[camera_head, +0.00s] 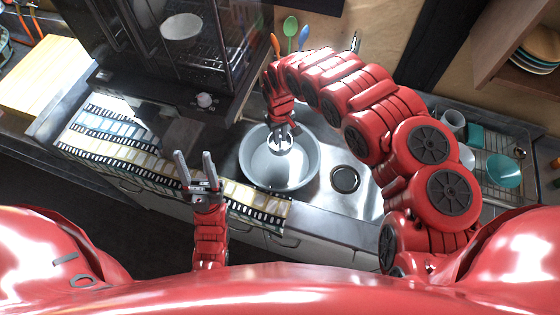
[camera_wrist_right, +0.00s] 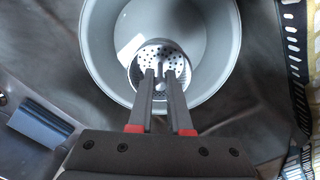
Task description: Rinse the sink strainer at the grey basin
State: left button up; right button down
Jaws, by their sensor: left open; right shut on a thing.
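The grey basin (camera_head: 252,176) is a round bowl on the metal counter, and it fills the upper middle of the right wrist view (camera_wrist_right: 105,50). The sink strainer (camera_head: 279,146) is a small metal cup with holes; it shows in the right wrist view (camera_wrist_right: 150,52) between the fingertips. My right gripper (camera_head: 281,132), also in the wrist view (camera_wrist_right: 165,75), is shut on the strainer and holds it over the basin. I cannot tell how deep it sits in the basin. My left gripper (camera_head: 196,168) is open and empty, left of the basin, over the counter's front edge.
A film-strip patterned mat (camera_head: 150,145) lies along the counter's front left. A dark drain hole (camera_head: 345,179) is right of the basin. A dish rack (camera_head: 505,150) with cups and teal dishes stands at the right. A black machine (camera_head: 165,60) stands behind left.

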dwell(0.3)
notch_tip(320, 180, up, 4)
jog(key=p, duration=0.3)
jog(key=shift+r+p, duration=0.1)
jog(key=shift+p, duration=0.2)
